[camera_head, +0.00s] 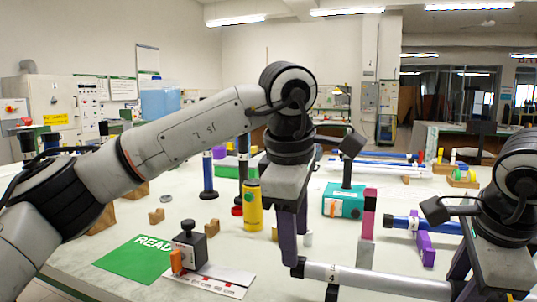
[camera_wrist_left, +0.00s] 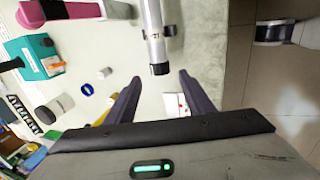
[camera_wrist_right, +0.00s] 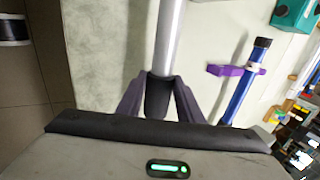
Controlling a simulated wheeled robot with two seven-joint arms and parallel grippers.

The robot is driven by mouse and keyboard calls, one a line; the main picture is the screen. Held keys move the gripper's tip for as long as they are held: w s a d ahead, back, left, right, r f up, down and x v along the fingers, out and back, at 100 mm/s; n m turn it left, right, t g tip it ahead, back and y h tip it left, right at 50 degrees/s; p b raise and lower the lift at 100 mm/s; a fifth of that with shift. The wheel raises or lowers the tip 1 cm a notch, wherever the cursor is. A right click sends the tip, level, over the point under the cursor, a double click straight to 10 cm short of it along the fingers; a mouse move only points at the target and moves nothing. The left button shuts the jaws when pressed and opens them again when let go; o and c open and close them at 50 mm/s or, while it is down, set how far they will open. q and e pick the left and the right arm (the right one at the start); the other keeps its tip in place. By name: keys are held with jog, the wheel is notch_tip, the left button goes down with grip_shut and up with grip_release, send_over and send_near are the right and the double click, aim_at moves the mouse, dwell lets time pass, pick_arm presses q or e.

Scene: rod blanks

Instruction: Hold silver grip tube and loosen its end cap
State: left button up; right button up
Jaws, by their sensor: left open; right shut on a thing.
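The silver grip tube (camera_head: 385,281) lies level near the table's front edge, with a marked band near its left end. A dark end cap (camera_head: 298,266) is at that left end; it also shows in the left wrist view (camera_wrist_left: 160,69). My right gripper (camera_wrist_right: 159,80) is shut on the tube's black grip end (camera_wrist_right: 157,100). My left gripper (camera_head: 294,238) is open and points down at the cap end. In the left wrist view its fingers (camera_wrist_left: 160,76) are spread to either side of the cap, with gaps visible on both sides.
A black block with an orange lever (camera_head: 189,246) stands at front left, beside a green READY mat (camera_head: 135,260). A yellow cylinder (camera_head: 252,205), a teal box (camera_head: 343,202), a pink-topped post (camera_head: 368,215) and a blue rod on a purple stand (camera_head: 426,245) are behind.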

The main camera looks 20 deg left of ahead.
pick_arm(q)
jog(key=v, duration=0.6)
jog(key=w+d+f+n+h, duration=0.2)
jog(key=w+d+h, duration=0.25)
jog(key=h, duration=0.25)
jog(key=w+a+r+n+t+h, duration=0.2)
jog(key=w+a+n+t+h, duration=0.15)
jog(key=w+h, duration=0.2)
jog(key=w+a+n+t+y, duration=0.1)
jog(key=w+a+n+t, duration=0.1)
jog(key=a, duration=0.6)
jog(key=w+a+r+n+t+y, duration=0.1)
jog(key=w+a+n+t, duration=0.1)
jog(key=a+n+t, duration=0.3)
jog(key=w+a+r+n+t+y, duration=0.1)
jog(key=a+n+t, duration=0.3)
jog(key=a, duration=0.8)
jog(key=shift+w+a+r+t, duration=0.25)
jog(key=shift+w+a+t, duration=0.15)
jog(key=shift+w, duration=0.1)
